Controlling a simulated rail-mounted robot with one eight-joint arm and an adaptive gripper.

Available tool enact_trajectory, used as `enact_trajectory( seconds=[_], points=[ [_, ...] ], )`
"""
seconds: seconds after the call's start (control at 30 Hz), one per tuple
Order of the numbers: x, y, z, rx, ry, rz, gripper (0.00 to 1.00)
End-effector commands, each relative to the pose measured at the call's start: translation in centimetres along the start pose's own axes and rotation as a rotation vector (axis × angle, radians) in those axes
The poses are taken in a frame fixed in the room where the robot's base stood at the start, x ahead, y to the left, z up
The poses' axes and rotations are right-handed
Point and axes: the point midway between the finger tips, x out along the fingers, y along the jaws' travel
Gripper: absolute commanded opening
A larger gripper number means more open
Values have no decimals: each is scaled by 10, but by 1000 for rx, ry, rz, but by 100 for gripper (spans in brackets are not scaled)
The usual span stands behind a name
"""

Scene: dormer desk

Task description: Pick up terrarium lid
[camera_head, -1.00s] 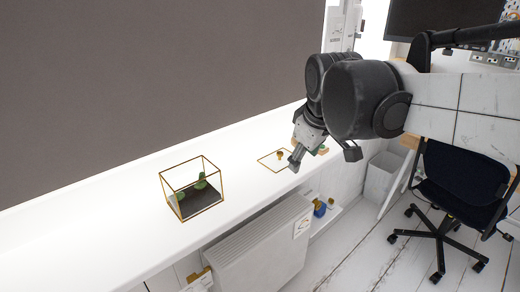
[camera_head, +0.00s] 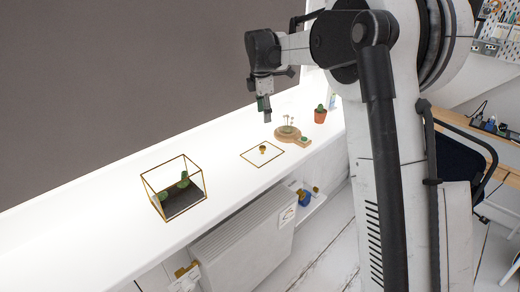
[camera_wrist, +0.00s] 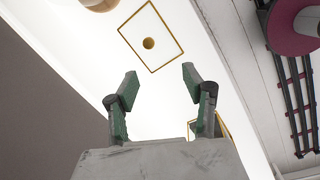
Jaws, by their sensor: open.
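The terrarium lid (camera_head: 263,149) is a flat glass-like panel with a thin gold frame and a gold knob at its middle, lying on the white ledge. In the wrist view the lid (camera_wrist: 148,43) is beyond the fingertips, with its knob a little left of centre between them. My gripper (camera_head: 265,108) is above the ledge, over the far side of the lid, pointing down. It is open and empty, with both green-padded fingers (camera_wrist: 160,77) spread apart. The gold-framed terrarium (camera_head: 180,190) stands nearer on the ledge, without a lid, holding dark soil and green cacti.
A round wooden board (camera_head: 288,133) with small items is right of the lid, and a potted cactus (camera_head: 320,115) is beyond it. A radiator (camera_head: 245,228) is below the ledge (camera_head: 110,215). The ledge between terrarium and lid is clear.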

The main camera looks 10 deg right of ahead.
Motion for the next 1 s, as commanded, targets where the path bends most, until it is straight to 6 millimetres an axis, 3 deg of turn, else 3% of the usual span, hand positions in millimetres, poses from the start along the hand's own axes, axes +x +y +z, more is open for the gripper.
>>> enact_trajectory(
  seconds=[0.1, 0.33, 0.57, 0.8, 1.0],
  points=[
    [22, 24, -2, -111, -3, -34, 45],
    [51, 46, -4, -249, -2, -77, 45],
    [72, 49, -4, -282, -1, -86, 45],
    [115, 44, -4, -280, -1, -86, 45],
    [139, 42, -4, -280, -1, -85, 45]
  ],
)
